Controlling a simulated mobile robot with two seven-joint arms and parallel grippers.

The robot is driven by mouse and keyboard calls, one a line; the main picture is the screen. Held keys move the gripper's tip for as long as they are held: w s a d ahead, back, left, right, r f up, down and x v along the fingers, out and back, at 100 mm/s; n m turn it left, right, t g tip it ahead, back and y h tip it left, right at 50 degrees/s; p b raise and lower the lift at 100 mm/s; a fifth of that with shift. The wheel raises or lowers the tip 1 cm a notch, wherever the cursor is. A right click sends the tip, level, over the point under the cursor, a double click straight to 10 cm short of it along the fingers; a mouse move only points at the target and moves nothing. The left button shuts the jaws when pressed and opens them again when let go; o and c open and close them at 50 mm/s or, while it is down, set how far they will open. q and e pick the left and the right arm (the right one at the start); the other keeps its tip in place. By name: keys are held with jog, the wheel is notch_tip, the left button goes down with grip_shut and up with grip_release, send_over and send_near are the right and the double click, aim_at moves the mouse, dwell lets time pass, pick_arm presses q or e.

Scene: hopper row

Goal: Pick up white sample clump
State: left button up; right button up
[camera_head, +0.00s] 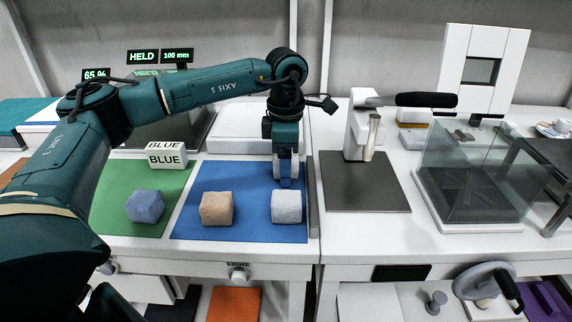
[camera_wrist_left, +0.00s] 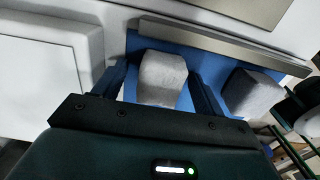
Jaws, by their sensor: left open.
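My left gripper (camera_head: 287,180) points down over the back right of the blue mat (camera_head: 245,228). It is open, and in the left wrist view its two fingers (camera_wrist_left: 160,95) stand on either side of a pale grey-white clump (camera_wrist_left: 160,78). In the head view the gripper largely hides that clump. A second whitish clump (camera_head: 286,206) sits on the mat in front of the gripper; it appears right of the fingers in the wrist view (camera_wrist_left: 250,92). I cannot tell whether the fingers touch the clump between them. My right gripper is not in view.
A beige clump (camera_head: 216,208) sits left on the blue mat, and a blue-grey clump (camera_head: 145,206) on the green mat (camera_head: 110,205). A metal bar (camera_wrist_left: 215,40) runs along the blue mat's edge. A dark plate (camera_head: 366,183) and glass box (camera_head: 480,180) stand right.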

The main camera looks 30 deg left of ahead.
pick_arm(q)
jog(key=c, duration=1.1)
